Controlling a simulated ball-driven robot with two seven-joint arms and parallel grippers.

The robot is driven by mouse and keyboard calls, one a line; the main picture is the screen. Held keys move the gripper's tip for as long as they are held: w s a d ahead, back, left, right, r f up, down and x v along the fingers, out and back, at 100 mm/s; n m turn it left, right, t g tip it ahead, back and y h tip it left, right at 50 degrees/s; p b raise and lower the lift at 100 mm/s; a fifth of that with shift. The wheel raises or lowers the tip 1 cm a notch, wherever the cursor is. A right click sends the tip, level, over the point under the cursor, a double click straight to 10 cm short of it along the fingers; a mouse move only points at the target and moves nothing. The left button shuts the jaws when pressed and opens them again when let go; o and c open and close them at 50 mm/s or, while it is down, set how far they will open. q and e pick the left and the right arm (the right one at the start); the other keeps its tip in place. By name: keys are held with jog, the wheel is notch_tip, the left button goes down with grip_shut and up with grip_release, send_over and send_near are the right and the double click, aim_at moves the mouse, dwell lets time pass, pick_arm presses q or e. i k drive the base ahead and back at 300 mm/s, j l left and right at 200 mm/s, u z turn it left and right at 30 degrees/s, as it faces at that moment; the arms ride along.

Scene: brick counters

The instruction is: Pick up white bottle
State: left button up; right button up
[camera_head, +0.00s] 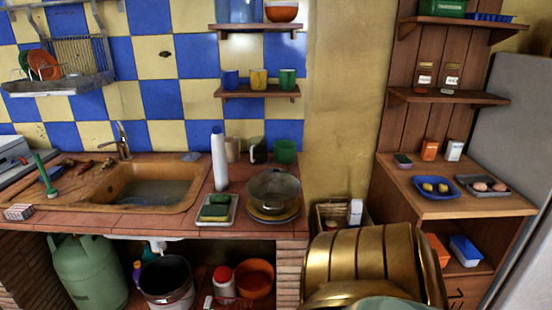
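A tall, slim white bottle-like cylinder (219,160) stands upright on the tiled counter (130,228), right of the sink. It is pale with a bluish top, and I cannot tell for sure that it is a bottle. A squat white container with a red lid (225,288) stands on the lower level under the counter. A small white item (355,212) stands in a crate on the floor. Neither of my grippers shows in the head view.
A low shelf of cups (258,92) hangs above. A wooden shelf unit (440,200) stands at right.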

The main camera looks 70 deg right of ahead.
aim_at(220, 163)
jog(key=z, duration=1.85)
